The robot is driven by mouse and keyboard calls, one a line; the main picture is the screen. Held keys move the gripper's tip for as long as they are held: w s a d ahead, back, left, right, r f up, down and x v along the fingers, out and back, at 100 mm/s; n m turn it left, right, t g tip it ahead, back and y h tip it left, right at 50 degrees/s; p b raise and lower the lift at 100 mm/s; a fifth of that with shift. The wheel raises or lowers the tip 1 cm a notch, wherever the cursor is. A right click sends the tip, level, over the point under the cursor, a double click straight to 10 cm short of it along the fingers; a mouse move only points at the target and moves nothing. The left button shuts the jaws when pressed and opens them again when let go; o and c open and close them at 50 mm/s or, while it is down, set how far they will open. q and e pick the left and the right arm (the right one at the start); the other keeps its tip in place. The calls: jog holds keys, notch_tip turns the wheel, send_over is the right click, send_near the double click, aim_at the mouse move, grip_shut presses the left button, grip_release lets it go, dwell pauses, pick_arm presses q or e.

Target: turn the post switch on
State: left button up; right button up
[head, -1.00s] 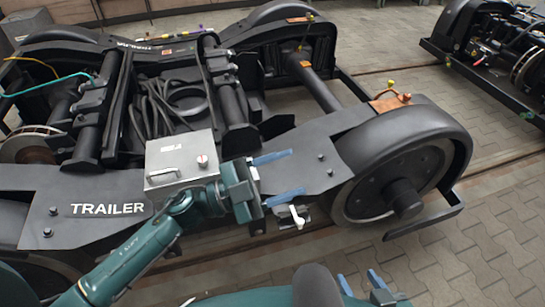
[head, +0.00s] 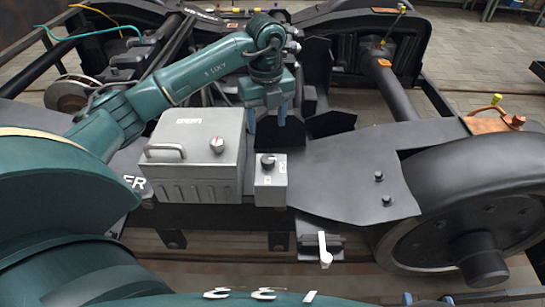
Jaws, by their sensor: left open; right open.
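A small grey switch box (head: 270,185) with a black rotary knob (head: 268,160) on its sloped top stands at the right side of a larger grey box; I take it for the post switch. Its small markings are too small to read. My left gripper (head: 267,118) is open, its two blue fingers pointing down just behind and above the small box, apart from the knob. The gripper's arm reaches over the larger box. My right gripper (head: 428,299) shows only as blue fingertips at the bottom edge, open and far from the switch.
The larger grey box (head: 195,160) has a handle and a red-and-white knob (head: 217,144). A white lever (head: 325,250) hangs below the frame plate. A wheel (head: 460,210) and a copper-coloured bracket (head: 497,122) stand at right. Black bogie beams and cables lie behind.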

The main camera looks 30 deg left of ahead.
aim_at(268, 158)
pick_arm(q)
notch_tip(268, 158, down, 12)
jog(key=shift+d+r+b, duration=0.1)
jog(key=shift+b, duration=1.15)
pick_arm(e)
jog(key=shift+w+a+f+n+t+y, duration=0.15)
jog(key=shift+w+t+y, duration=0.1)
jog(key=shift+t, duration=0.2)
jog(key=shift+w+a+r+n+t+y, duration=0.15)
jog(key=shift+w+t, duration=0.1)
jog(key=shift+t, duration=0.2)
jog(key=shift+f, duration=0.1)
pick_arm(q)
jog(key=c, duration=1)
jog(key=shift+o, duration=0.2)
